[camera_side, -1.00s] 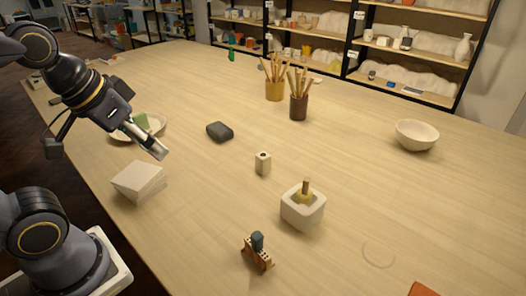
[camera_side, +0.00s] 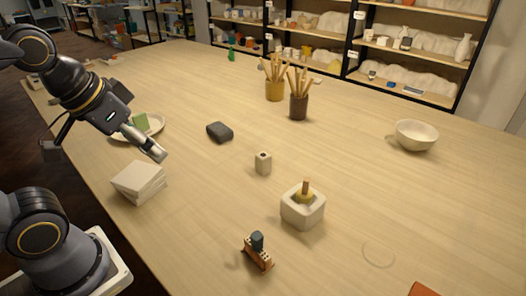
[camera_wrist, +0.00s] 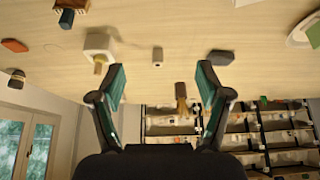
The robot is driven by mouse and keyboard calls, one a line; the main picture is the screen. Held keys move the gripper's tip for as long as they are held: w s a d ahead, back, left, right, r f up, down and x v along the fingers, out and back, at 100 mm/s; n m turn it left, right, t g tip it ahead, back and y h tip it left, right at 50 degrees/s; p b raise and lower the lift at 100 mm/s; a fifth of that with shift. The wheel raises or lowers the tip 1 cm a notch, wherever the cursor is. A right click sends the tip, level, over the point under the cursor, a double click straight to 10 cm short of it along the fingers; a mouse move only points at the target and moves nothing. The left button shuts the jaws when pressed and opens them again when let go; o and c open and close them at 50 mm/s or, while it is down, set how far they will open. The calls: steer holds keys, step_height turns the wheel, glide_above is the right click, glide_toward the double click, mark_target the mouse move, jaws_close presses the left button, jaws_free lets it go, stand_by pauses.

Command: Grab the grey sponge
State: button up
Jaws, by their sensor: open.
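The grey sponge (camera_side: 219,132) is a dark, rounded block lying flat on the table in the side view. It also shows right of centre in the wrist view (camera_wrist: 220,57). My gripper (camera_side: 160,154) is above the table, to the left of the sponge and apart from it. In the wrist view my gripper (camera_wrist: 160,78) has its two fingers spread wide with nothing between them. The sponge lies beyond the right fingertip in that view.
A stack of white tiles (camera_side: 139,182) and a plate (camera_side: 124,135) with a green block (camera_side: 141,121) are near my gripper. A small beige holder (camera_side: 263,163) stands right of the sponge. Tool-filled cups (camera_side: 299,107) stand behind. Table between gripper and sponge is clear.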

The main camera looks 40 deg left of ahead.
steer(key=o, duration=0.3)
steer(key=shift+o, duration=0.2)
